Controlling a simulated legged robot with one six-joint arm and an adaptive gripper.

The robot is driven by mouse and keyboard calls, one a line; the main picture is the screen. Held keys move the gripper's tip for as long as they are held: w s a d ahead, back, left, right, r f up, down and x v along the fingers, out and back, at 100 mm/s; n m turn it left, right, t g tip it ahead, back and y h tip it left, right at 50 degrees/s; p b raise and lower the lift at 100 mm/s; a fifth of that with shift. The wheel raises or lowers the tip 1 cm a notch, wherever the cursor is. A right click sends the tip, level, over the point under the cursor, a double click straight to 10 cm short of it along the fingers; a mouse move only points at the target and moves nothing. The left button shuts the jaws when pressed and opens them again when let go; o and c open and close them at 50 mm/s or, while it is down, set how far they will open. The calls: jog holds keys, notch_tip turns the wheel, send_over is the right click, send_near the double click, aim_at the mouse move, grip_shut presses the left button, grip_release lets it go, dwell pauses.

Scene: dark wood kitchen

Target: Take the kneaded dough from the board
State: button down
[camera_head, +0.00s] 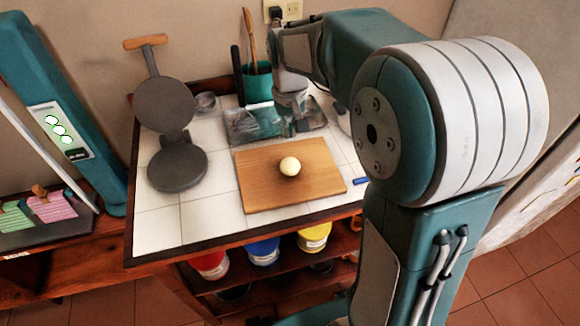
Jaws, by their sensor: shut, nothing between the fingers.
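The dough (290,166) is a small pale ball resting on the wooden board (255,192), a little right of the board's middle. The board lies on the white tiled top of the table. My gripper (291,104) points down behind the dough in the picture, over the shiny tray (243,126). It is shut and empty, apart from the dough. Its fingertips are small and partly blend with the tray, so their exact height cannot be told.
A dark round press (177,170) stands open on the left of the tiles. A teal cup (258,88) with utensils stands behind the tray. A blue object (361,181) lies right of the board. Colored containers (263,251) sit on the shelf below.

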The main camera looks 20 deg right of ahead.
jog(key=c, duration=1.1)
grip_release()
jog(key=shift+c, duration=0.2)
jog(key=o, duration=0.5)
jog(key=shift+a+f, duration=0.2)
jog(key=shift+a, duration=0.1)
jog(key=o, duration=0.6)
jog(key=shift+w+a+f+n+h, duration=0.1)
jog(key=shift+a+f+n+h, duration=0.3)
jog(key=shift+a+f+h, duration=0.45)
jog(key=shift+o, duration=0.2)
send_over(291, 170)
jog(key=a, duration=0.2)
jog(key=shift+h, duration=0.35)
jog(key=x, duration=0.5)
jog(key=shift+w+a+f, duration=0.1)
jog(key=shift+a+f, duration=0.1)
jog(key=shift+a, duration=0.15)
jog(key=shift+x, duration=2.6)
